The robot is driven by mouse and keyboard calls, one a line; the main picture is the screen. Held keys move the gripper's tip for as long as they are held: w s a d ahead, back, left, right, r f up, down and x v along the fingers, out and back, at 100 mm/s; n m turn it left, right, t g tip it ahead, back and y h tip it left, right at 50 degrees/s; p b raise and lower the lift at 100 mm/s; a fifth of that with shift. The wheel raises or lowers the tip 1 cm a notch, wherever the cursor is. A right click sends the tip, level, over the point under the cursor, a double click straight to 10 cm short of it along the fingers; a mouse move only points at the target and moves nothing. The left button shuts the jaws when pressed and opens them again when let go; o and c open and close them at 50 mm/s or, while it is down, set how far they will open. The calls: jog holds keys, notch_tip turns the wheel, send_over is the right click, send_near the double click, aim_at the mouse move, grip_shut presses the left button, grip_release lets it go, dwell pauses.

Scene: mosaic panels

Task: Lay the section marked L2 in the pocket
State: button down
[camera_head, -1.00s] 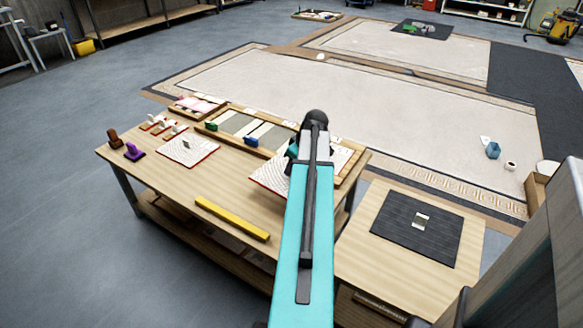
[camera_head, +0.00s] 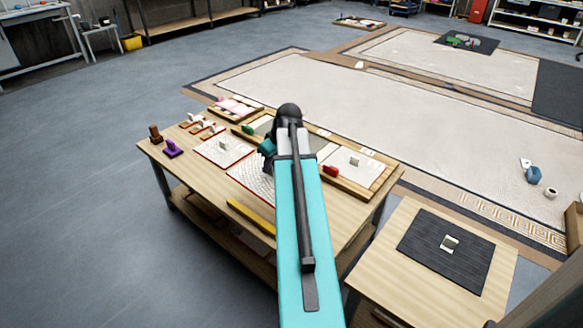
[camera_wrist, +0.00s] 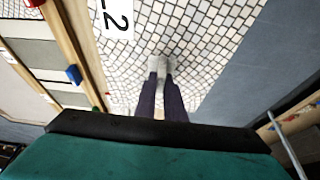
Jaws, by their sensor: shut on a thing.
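My gripper (camera_wrist: 161,82) is shut on the pale grip of a white mosaic section (camera_wrist: 205,30) in the wrist view. Its label (camera_wrist: 116,22) is cut off by the picture edge, but a 2 shows. In the head view this section (camera_head: 246,178) is over the left-hand table, partly behind my arm, with its near edge red. My fingertips are hidden behind the arm there. I cannot tell whether the section is clear of the tabletop. No empty pocket can be made out; the large pale mosaic floor (camera_head: 370,105) lies beyond the table.
Another mosaic section (camera_head: 222,151) with a grip lies to the left. A wooden tray (camera_head: 376,196) with coloured clips, among them a red one (camera_head: 330,171), runs along the far edge. A yellow bar (camera_head: 250,215) lies in front.

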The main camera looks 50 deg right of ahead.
jog(key=w+a+r+p, duration=0.1)
jog(key=w+a+r, duration=0.2)
jog(key=a, duration=0.4)
jog(key=w+a+r+p, duration=0.1)
jog(key=w+a+r, duration=0.3)
jog(key=a, duration=0.4)
jog(key=w+a+r+p, duration=0.1)
jog(key=w+a+r, duration=0.2)
jog(key=a, duration=0.4)
jog(key=a+r+p, duration=0.1)
jog(key=a+r, duration=0.2)
jog(key=a, duration=0.4)
jog(key=w+a+r+p, duration=0.1)
jog(key=a+r, duration=0.2)
jog(key=a, duration=0.5)
jog(key=a+r+p, duration=0.1)
jog(key=a+r, duration=0.2)
jog(key=a, duration=0.4)
jog(key=shift+w+a+r+n+p, duration=0.15)
jog(key=shift+a+r+n+p, duration=0.1)
jog(key=shift+a+n+p, duration=0.05)
jog(key=shift+a, duration=0.15)
